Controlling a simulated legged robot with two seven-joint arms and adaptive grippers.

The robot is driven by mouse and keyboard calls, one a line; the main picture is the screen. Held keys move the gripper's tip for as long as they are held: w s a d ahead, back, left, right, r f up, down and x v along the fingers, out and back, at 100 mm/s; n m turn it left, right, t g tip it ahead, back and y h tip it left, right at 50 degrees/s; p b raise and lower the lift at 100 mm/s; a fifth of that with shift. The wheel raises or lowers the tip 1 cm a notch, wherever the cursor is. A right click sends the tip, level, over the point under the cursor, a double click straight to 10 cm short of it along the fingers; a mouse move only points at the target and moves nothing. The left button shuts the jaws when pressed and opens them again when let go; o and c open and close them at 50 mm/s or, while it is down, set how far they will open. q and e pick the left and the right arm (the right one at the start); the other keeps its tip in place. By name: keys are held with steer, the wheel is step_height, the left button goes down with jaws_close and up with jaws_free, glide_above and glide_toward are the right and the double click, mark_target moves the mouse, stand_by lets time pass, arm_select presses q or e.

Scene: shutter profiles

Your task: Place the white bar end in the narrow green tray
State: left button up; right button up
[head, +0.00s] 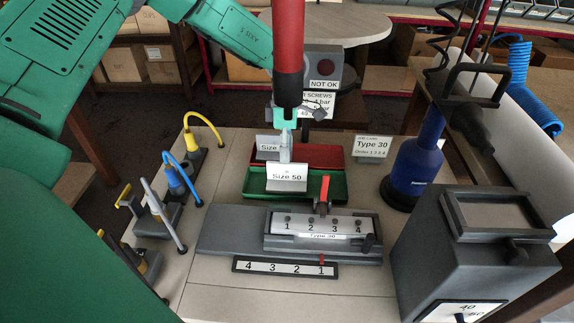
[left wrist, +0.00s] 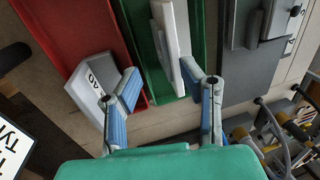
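The narrow green tray (head: 328,187) lies in front of the red tray, with a white "Size 50" sign (head: 287,177) at its left part. My left gripper (head: 287,132) is above the tray, pointing down. My right gripper is not in view.
The red tray (head: 320,155) lies behind, with a "Size 40" sign (left wrist: 90,83). A grey numbered fixture (head: 322,226) with a red lever stands in front. A blue bottle-shaped tool (head: 412,165) and a grey box (head: 465,255) stand right. Clamps with coloured handles (head: 180,180) stand left.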

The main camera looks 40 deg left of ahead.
arm_select(q)
step_height(320, 180, up, 7)
steer(key=w, duration=0.1)
steer(key=shift+a+f, duration=0.2)
steer(key=shift+a, duration=0.15)
stand_by(0.3)
